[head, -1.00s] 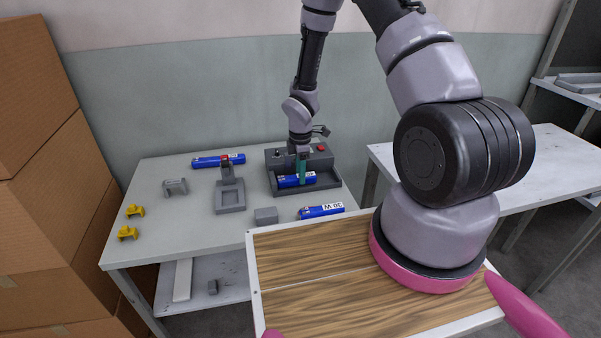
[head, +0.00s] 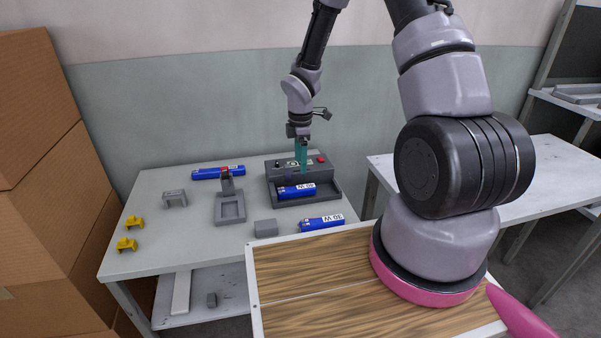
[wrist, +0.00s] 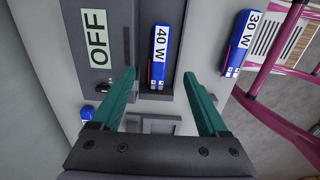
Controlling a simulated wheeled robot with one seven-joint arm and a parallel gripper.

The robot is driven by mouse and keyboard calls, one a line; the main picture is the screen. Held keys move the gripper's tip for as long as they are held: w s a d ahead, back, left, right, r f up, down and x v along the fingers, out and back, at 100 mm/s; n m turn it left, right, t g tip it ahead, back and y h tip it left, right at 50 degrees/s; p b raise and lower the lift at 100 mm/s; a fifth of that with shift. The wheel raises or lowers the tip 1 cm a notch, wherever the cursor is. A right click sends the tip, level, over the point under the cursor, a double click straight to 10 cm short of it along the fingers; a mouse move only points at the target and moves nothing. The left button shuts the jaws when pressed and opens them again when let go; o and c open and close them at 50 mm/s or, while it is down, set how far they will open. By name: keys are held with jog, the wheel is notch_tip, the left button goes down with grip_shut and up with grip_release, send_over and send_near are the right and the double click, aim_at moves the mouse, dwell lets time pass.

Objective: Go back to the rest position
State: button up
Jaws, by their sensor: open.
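My gripper (head: 301,155) hangs above the grey test box (head: 318,168) at the back right of the table in the head view. In the wrist view its two green fingers (wrist: 164,95) are spread wide with nothing between them. A blue housing (head: 297,191) lies in the box's front tray; the wrist view shows it marked 40 W (wrist: 161,58), ahead of the fingers and apart from them. A second blue housing (head: 321,223), marked 30 W (wrist: 240,45) in the wrist view, lies at the table's front right.
Another blue housing (head: 218,172) lies at the back of the table. A grey stand (head: 229,207), a grey block (head: 266,228), a grey bracket (head: 175,198) and two yellow brackets (head: 126,244) stand on the grey table. Cardboard boxes (head: 40,190) are stacked at left. The air above the table is free.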

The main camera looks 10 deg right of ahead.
jog(key=s+d+r+m+t, duration=0.15)
jog(key=r+m, duration=0.25)
jog(key=r, duration=0.5)
jog(key=s+d+r+m+t, duration=0.1)
jog(key=s+d+r+m, duration=0.15)
jog(key=r, duration=0.55)
jog(key=s+d+r+m+t, duration=0.15)
jog(key=r+m, duration=0.25)
jog(key=r, duration=0.5)
jog(key=s+r+m+t+y, duration=0.2)
jog(key=s+r+m, duration=0.9)
jog(key=s, duration=0.6)
notch_tip(320, 180, up, 3)
jog(key=shift+d+f+m+t, duration=0.2)
jog(key=shift+m+t, duration=0.15)
jog(key=shift+t, duration=0.25)
